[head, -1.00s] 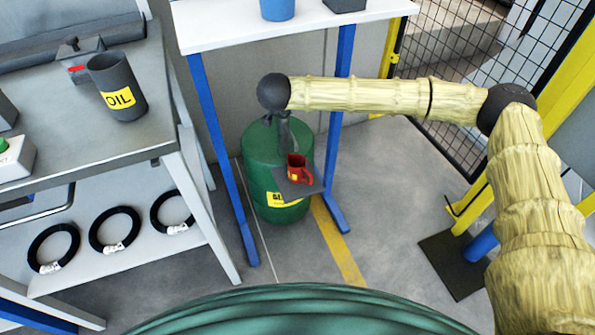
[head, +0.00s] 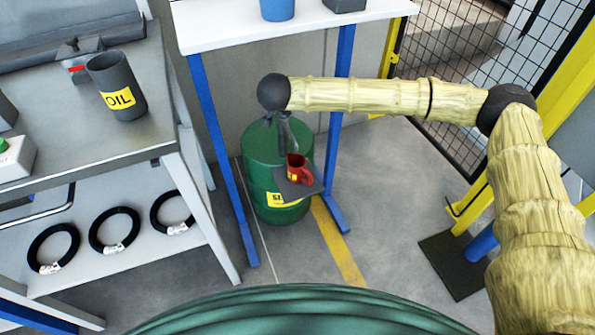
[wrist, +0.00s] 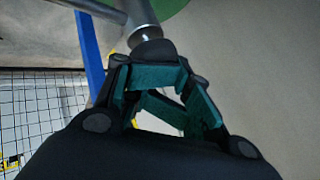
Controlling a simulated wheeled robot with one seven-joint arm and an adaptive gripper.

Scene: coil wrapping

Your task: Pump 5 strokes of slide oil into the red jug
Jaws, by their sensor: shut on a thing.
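The red jug (head: 296,169) stands upright on a dark tray (head: 312,188) at the front of the green drum (head: 262,160). The drum has a yellow label (head: 288,200), only partly readable. My gripper (head: 279,120) is above the drum top, small and dark in the head view. In the wrist view, my gripper (wrist: 156,66) is shut on the dark knob of the pump handle (wrist: 155,49). A grey metal rod (wrist: 140,16) runs on from the knob. The jug's contents and the spout outlet cannot be made out.
A blue-legged white table (head: 225,35) stands over and behind the drum. At left, a grey bench (head: 60,150) holds a dark OIL container (head: 117,88); several black coils (head: 115,230) lie on its lower shelf. Mesh fencing (head: 450,60) stands at right.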

